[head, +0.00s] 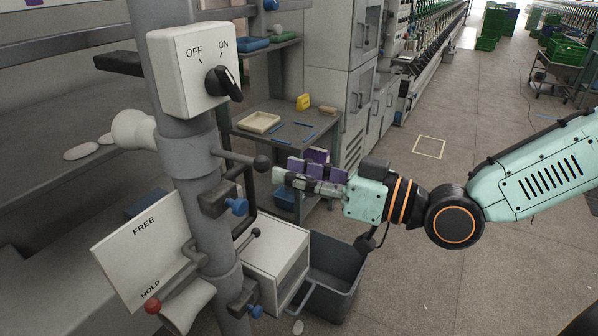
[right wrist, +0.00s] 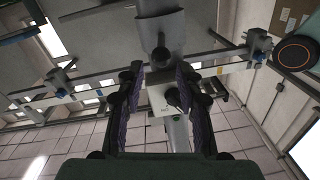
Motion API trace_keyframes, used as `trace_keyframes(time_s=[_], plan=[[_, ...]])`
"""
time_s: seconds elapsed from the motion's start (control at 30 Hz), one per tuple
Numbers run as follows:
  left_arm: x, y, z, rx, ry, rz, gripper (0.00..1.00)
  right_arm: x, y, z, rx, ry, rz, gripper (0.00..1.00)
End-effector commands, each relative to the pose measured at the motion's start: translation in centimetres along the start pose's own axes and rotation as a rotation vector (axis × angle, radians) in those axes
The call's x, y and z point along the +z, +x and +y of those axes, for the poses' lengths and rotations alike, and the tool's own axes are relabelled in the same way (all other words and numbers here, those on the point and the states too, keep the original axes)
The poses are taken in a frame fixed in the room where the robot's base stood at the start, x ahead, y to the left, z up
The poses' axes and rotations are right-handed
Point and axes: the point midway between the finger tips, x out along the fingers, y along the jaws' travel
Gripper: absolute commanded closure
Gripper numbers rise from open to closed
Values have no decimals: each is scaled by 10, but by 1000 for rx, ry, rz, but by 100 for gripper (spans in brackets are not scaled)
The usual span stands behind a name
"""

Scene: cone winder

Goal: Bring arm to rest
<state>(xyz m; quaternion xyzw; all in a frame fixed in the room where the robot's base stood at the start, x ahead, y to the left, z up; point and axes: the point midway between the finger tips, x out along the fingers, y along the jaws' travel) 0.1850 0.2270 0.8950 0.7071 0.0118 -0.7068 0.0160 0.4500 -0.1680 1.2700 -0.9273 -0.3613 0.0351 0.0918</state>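My right arm comes in from the right in the head view. Its gripper (head: 287,174) points left toward the grey post (head: 205,190), close in the picture to a ball-ended lever (head: 262,162); I cannot tell the depth gap. In the right wrist view the two dark-padded fingers stand apart with nothing held between them (right wrist: 160,78). A white switch box (head: 190,65) marked OFF and ON, with a black knob (head: 224,84), is on the post. The knob's pointer is angled down to the right. The box also shows beyond the fingers in the wrist view (right wrist: 157,98). My left gripper is not in view.
A FREE/HOLD plate (head: 138,252) with a red-knobbed lever (head: 152,306) is low on the post. A grey bin (head: 335,278) stands below my gripper. A bench with a tray (head: 259,122) is behind. The floor aisle (head: 455,120) at the right is mostly clear.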

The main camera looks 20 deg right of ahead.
Motion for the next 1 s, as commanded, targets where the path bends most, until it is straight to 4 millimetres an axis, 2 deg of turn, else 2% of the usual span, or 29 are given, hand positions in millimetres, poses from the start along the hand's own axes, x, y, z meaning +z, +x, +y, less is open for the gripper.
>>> trace_keyframes(time_s=[0.67, 0.83, 0.87, 0.93, 0.97, 1.0], plan=[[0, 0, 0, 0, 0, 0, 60, 0, -2, 0, 0, 11, -1, 64], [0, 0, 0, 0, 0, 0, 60, 6, -2, 18, 88, 138, -21, 64], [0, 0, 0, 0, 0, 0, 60, 8, -2, 23, 111, 166, -32, 64], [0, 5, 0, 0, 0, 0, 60, 27, -3, 33, 170, 235, -81, 64], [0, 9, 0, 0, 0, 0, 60, 39, -4, 38, 198, 267, -109, 64], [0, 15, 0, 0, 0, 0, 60, 61, -6, 44, 236, 306, -154, 64]])
